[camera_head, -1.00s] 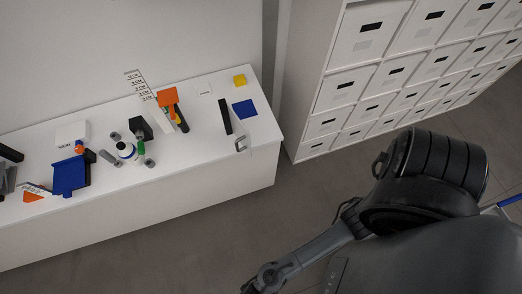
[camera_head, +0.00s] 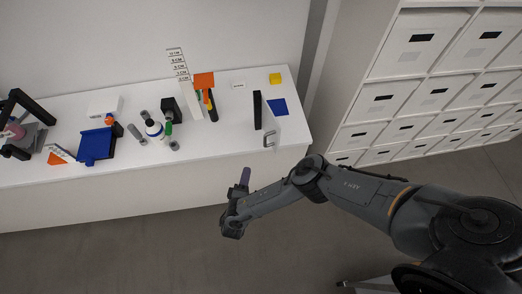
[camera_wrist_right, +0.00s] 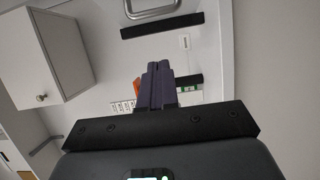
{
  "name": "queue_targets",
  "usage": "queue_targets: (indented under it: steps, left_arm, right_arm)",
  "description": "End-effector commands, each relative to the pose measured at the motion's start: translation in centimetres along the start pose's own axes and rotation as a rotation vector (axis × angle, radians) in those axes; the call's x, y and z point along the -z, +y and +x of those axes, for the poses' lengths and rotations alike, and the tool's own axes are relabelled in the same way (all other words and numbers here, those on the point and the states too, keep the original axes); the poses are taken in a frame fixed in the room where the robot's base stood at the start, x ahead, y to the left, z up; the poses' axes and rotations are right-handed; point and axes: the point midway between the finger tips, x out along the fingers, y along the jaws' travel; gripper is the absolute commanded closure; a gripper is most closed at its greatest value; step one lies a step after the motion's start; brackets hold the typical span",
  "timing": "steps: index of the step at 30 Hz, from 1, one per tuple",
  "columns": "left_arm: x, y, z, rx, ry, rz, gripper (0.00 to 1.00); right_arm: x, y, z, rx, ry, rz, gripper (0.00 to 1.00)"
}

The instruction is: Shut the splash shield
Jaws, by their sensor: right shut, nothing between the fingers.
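The splash shield seems to be the pale panel with a grey handle (camera_head: 269,140) at the bench's front right. The panel's edges are hard to make out, so I cannot tell how far open it stands. A black bar (camera_head: 257,110) is just behind the handle. My right gripper (camera_head: 246,174) has its dark purple fingers closed and empty, in front of the bench edge, left of and apart from the handle. In the right wrist view the shut fingers (camera_wrist_right: 158,75) point toward the bench, with the handle (camera_wrist_right: 152,14) and black bar (camera_wrist_right: 162,26) beyond. My left gripper is not in view.
The white bench (camera_head: 215,140) holds a white bottle (camera_head: 154,130), a black block (camera_head: 171,108), a blue object (camera_head: 96,146), an orange piece (camera_head: 204,80), a yellow block (camera_head: 275,78) and a blue square (camera_head: 278,107). A drawer shelf (camera_head: 400,95) stands right. Open floor lies in front.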

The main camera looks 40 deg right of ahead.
Motion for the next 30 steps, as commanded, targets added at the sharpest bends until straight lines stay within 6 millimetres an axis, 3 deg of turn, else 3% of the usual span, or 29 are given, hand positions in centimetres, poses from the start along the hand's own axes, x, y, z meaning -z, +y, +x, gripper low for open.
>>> queue_targets:
  steps: [12,16,19,30]
  left_arm:
    - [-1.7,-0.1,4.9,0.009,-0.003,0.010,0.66]
    - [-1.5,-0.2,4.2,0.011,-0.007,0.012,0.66]
    - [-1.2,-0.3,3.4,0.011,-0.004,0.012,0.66]
    - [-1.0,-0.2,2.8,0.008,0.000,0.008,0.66]
  right_arm:
    - [-0.1,-0.5,7.0,0.000,-0.003,0.002,1.00]
    - [0.0,0.1,9.2,-0.001,-0.002,0.001,1.00]
    - [-1.2,0.2,10.1,0.000,-0.002,-0.002,1.00]
    - [-2.9,-0.1,11.7,0.002,-0.001,0.000,1.00]
